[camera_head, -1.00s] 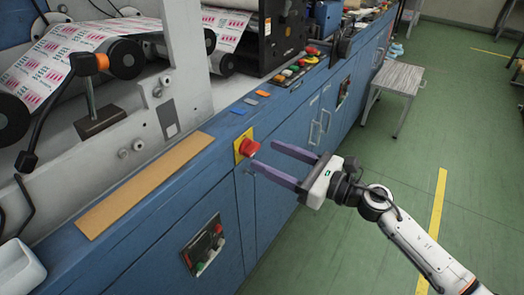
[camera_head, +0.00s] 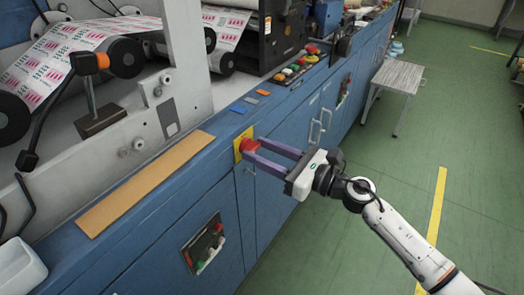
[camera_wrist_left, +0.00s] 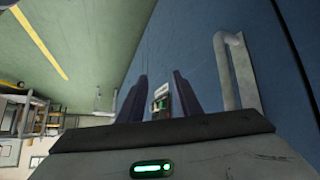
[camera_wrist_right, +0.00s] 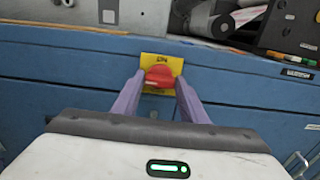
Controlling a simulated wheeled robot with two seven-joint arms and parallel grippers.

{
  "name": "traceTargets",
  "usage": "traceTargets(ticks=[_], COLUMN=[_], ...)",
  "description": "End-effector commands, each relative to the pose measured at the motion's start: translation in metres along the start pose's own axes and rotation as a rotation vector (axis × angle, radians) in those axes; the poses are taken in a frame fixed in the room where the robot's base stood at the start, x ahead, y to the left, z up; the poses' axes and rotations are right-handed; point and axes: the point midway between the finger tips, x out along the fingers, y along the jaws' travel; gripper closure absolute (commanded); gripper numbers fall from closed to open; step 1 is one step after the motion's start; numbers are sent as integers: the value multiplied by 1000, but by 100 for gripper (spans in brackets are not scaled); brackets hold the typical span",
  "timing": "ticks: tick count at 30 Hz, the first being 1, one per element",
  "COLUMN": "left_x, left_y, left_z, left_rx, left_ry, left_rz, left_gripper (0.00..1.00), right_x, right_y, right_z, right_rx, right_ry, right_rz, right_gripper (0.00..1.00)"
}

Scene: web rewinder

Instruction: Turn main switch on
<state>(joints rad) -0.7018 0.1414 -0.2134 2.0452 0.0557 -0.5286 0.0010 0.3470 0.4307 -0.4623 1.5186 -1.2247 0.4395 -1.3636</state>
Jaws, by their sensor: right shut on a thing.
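The main switch is a red knob (camera_head: 250,146) on a yellow plate (camera_head: 238,154), set in the blue front of the machine. In the right wrist view the red knob (camera_wrist_right: 159,76) sits between the two purple fingertips, with the yellow plate (camera_wrist_right: 175,66) behind it. My right gripper (camera_head: 254,153) is shut on the red knob. My left gripper (camera_wrist_left: 158,95) shows only in the left wrist view; its fingers stand apart beside a blue panel, with nothing seen between their tips but a small panel with a green button beyond.
A panel with red and green buttons (camera_head: 205,246) is below the switch. A tan strip (camera_head: 145,183) lies on the machine ledge. A row of coloured buttons (camera_head: 294,68) is farther along. A small table (camera_head: 398,77) stands on the green floor at right. A metal handle (camera_wrist_left: 236,70) is beside my left gripper.

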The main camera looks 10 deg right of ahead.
Motion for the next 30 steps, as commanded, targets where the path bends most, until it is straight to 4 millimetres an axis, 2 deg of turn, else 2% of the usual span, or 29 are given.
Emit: traceTargets(ticks=[11, 30], left_x=[-6, -20], left_y=[1, 2], left_z=[-7, -20], left_rx=[1, 6], left_ry=[2, -9], left_rz=[-1, -8], left_gripper=[69, 69], right_x=[0, 0], right_y=[-1, -3], right_z=[2, 2], right_rx=[164, 761], right_ry=[0, 0], right_rz=[-1, -1], right_gripper=[83, 83])
